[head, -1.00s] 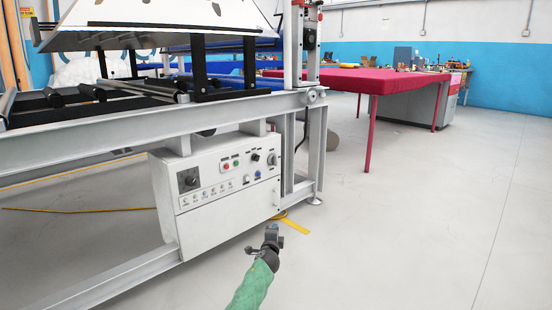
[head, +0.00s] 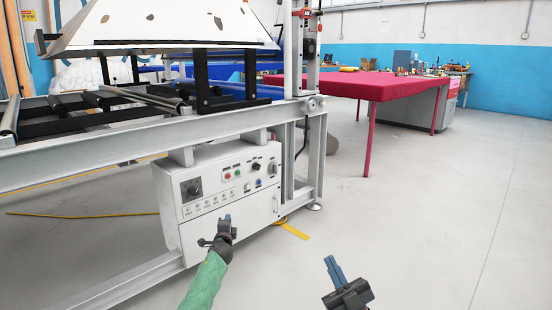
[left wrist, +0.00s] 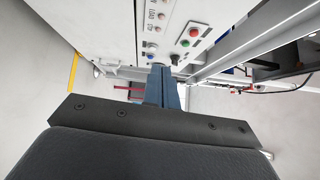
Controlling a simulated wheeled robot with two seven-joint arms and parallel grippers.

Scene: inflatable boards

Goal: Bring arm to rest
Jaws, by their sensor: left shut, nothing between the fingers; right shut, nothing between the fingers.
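My left gripper (head: 226,221), at the end of a green-sleeved arm, is shut and empty. In the head view it appears in front of the lower part of the white control box (head: 222,188). In the left wrist view its blue-grey fingers (left wrist: 162,84) are together, pointing toward the panel with its red and green buttons. My right gripper (head: 333,268) is low in the head view, right of centre, over bare floor. Its blue fingers are together with nothing between them. Most of the right arm is out of view.
The control box hangs on a grey metal machine frame (head: 120,155) that fills the left side. A red-covered table (head: 385,86) stands behind, to the right. A yellow floor marking (head: 292,232) lies by the frame's foot. The floor (head: 430,220) at right is clear.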

